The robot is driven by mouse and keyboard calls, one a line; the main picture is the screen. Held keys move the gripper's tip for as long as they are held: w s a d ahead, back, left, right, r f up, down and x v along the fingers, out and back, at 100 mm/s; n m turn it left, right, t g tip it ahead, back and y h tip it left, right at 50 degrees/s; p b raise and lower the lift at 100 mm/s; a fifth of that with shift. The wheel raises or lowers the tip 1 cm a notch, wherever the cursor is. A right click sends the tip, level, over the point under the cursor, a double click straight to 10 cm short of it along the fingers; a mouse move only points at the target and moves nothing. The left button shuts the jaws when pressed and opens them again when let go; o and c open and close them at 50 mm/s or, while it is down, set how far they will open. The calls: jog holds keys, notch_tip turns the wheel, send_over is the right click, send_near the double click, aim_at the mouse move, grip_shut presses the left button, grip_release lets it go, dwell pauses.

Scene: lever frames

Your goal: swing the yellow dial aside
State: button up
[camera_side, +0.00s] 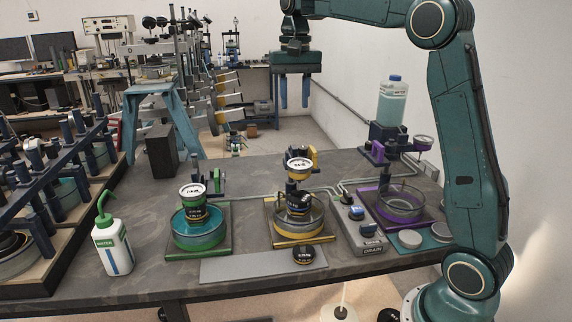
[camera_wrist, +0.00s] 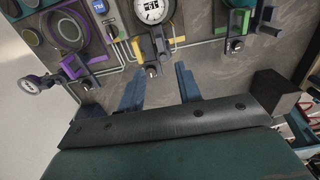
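The yellow dial (camera_side: 299,166), with a white face and a yellow bracket, stands over the yellow-rimmed dish (camera_side: 298,231) at the middle of the bench. Black weights are stacked beneath it. In the wrist view the dial face (camera_wrist: 151,9) is at the top edge, partly cut off, with its yellow bracket just below. My gripper (camera_side: 294,92) hangs high above and behind the dial, fingers pointing down. Its two blue fingers are apart with nothing between them, also in the wrist view (camera_wrist: 160,88). It touches nothing.
A green dial (camera_side: 193,190) stands over the green dish at left. The purple dial (camera_side: 422,142) sits off to the side of its purple dish (camera_side: 403,205). A clear bottle (camera_side: 392,101), grey control box (camera_side: 359,226) and wash bottle (camera_side: 112,243) stand around. The back bench has bare room.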

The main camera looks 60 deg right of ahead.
aim_at(294, 147)
notch_tip(294, 147, down, 12)
dwell(0.6)
grip_shut()
